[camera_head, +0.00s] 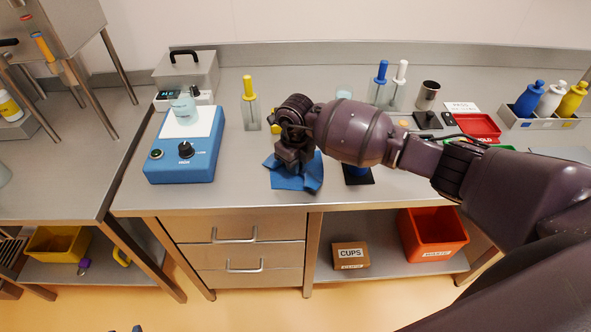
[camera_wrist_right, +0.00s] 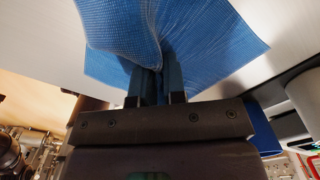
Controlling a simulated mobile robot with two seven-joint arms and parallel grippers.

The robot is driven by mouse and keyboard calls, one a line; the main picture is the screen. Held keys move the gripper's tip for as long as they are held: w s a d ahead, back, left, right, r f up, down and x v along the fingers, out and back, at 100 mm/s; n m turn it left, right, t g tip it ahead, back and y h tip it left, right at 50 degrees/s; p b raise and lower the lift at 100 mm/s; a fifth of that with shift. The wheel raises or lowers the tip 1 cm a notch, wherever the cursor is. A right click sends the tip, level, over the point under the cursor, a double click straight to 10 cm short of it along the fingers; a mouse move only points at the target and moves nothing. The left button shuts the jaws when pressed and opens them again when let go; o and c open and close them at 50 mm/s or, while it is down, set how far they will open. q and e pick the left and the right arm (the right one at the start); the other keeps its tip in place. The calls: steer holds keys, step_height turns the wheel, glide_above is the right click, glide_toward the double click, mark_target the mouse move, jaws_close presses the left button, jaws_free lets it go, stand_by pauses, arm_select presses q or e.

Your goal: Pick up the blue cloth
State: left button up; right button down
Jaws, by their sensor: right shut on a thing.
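The blue cloth (camera_head: 297,181) is crumpled on the steel worktop (camera_head: 235,197), near its front edge. It also fills the upper part of the right wrist view (camera_wrist_right: 200,35), bunched up around the fingertips. My right gripper (camera_head: 292,165) reaches down onto the cloth from above. Its fingers (camera_wrist_right: 158,85) are shut on a fold of the cloth, which spreads out on both sides. Part of the cloth is hidden behind the gripper in the head view. My left gripper is not in view.
A blue device (camera_head: 188,150) with a knob stands left of the cloth. A dark pad (camera_head: 358,176) with a blue object lies just right of it, partly behind my arm. A red tray (camera_head: 478,127) and squeeze bottles are further right.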

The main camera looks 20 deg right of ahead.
steer(key=shift+f, duration=0.1)
step_height(320, 180, up, 8)
steer(key=p, duration=0.5)
steer(key=shift+f, duration=0.2)
step_height(320, 180, up, 5)
steer(key=shift+f, duration=0.2)
step_height(320, 180, up, 9)
